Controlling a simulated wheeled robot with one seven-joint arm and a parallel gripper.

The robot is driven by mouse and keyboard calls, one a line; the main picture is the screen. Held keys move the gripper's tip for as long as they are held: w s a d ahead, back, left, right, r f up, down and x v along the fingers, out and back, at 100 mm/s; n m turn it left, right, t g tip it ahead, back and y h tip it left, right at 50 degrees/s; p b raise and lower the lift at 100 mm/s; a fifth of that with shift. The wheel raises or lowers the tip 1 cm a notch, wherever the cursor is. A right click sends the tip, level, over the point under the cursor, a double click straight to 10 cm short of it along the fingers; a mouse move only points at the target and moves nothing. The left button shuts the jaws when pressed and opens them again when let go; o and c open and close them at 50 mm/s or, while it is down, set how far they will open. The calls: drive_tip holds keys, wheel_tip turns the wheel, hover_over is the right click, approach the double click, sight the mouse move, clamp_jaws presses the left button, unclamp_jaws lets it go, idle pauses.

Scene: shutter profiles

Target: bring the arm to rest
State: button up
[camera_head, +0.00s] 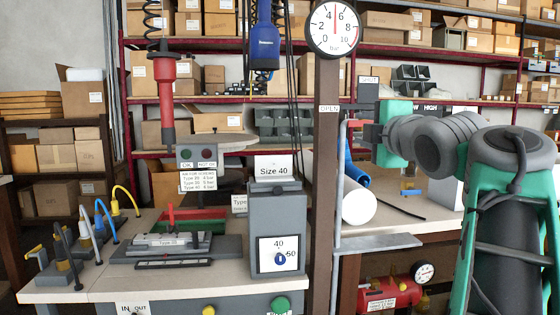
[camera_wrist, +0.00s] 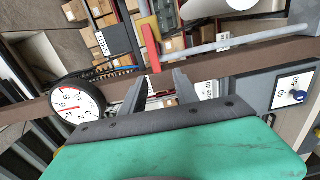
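My gripper (camera_head: 368,134) is raised in the right half of the head view, beside the brown post (camera_head: 324,170). In the wrist view my gripper (camera_wrist: 161,78) shows two grey fingers standing apart, with nothing held between them. A red lever (camera_head: 356,123) is by the post, close to the fingertips in the head view. In the wrist view the red lever (camera_wrist: 149,48) lies beyond the fingertips; whether it touches them I cannot tell. My arm is bent at the right side.
A pressure gauge (camera_head: 333,28) tops the post. A grey Size 40 box (camera_head: 277,222) and a bench (camera_head: 105,275) with a clamping fixture stand left. A white roll (camera_head: 359,203) is below my gripper. A red tank (camera_head: 388,295) stands low right. Shelves fill the back.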

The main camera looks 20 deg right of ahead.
drive_tip(key=w+a+f+m+g+y+p, duration=0.3)
drive_tip(key=a+f+m+g+p, duration=0.3)
drive_tip(key=a+f+m+p, duration=0.6)
drive_tip(key=s+a+f+m+g+p, duration=0.1)
drive_tip(key=s+a+f+g+p, duration=0.3)
drive_tip(key=s+a+f+p, duration=0.2)
drive_tip(key=s+a+f+m+g+p, duration=0.2)
drive_tip(key=s+a+f+g+p, duration=0.2)
drive_tip(key=s, duration=0.7)
wheel_tip(320, 180, down, 3)
drive_tip(key=a+p, duration=0.2)
drive_tip(key=p, duration=0.2)
drive_tip(key=shift+s+a+y+p, duration=0.25)
drive_tip(key=shift+a+y+p, duration=0.05)
drive_tip(key=shift+y+p, duration=0.1)
